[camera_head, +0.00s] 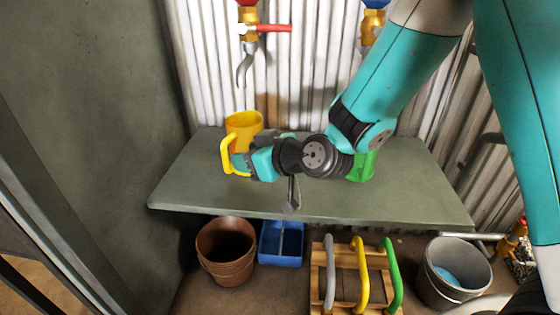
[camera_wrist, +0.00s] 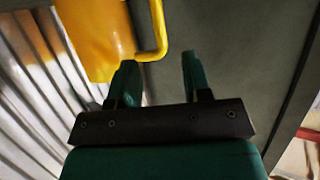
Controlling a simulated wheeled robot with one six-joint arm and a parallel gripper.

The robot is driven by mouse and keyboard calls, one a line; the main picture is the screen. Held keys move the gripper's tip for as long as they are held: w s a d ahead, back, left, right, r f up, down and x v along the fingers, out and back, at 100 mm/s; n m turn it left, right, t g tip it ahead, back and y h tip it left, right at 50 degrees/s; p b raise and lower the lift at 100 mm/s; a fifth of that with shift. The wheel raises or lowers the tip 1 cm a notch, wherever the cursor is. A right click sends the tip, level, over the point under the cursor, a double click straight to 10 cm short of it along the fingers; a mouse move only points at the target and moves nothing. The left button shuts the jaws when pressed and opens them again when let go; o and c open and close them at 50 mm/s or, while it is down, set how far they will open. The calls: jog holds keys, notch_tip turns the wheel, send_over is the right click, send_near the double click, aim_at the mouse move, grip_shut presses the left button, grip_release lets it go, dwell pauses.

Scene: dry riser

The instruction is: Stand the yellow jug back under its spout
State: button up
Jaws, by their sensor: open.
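The yellow jug (camera_head: 244,127) stands upright on the grey-green shelf (camera_head: 400,202), at the left part near the ribbed back wall. Its handle points toward the front left. A tap with a red handle (camera_head: 270,28) and a grey spout (camera_head: 245,68) is on the wall above the jug. My gripper (camera_head: 238,163) is beside the jug, close to its handle. In the wrist view my gripper (camera_wrist: 157,72) is open with nothing between the fingers. The jug (camera_wrist: 95,40) and its handle (camera_wrist: 158,35) lie just beyond the fingertips. Whether a finger touches the handle I cannot tell.
A green object (camera_head: 362,167) stands on the shelf behind my wrist, partly hidden. A second tap with a blue top (camera_head: 372,20) is on the wall. Below are a brown pot (camera_head: 226,252), a blue tray (camera_head: 281,243), a wooden crate (camera_head: 345,280) and a grey bucket (camera_head: 450,275).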

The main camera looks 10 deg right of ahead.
jog(key=s+d+r+g+h+p, duration=0.1)
jog(key=s+d+r+g+p, duration=0.2)
jog(key=s, duration=0.6)
jog(key=s+d+r+g+h+p, duration=0.1)
jog(key=s+d+r+g+h, duration=0.2)
jog(key=s+r, duration=0.4)
jog(key=s+d+r+g+p, duration=0.25)
jog(key=s+g, duration=0.25)
jog(key=s, duration=0.5)
notch_tip(320, 180, up, 36)
jog(key=p, duration=3.4)
jog(key=shift+w+f+m+p, duration=0.15)
jog(key=shift+f+m+p, duration=0.05)
jog(key=shift+m+p, duration=0.2)
jog(key=shift+a, duration=0.1)
jog(key=shift+c, duration=0.4)
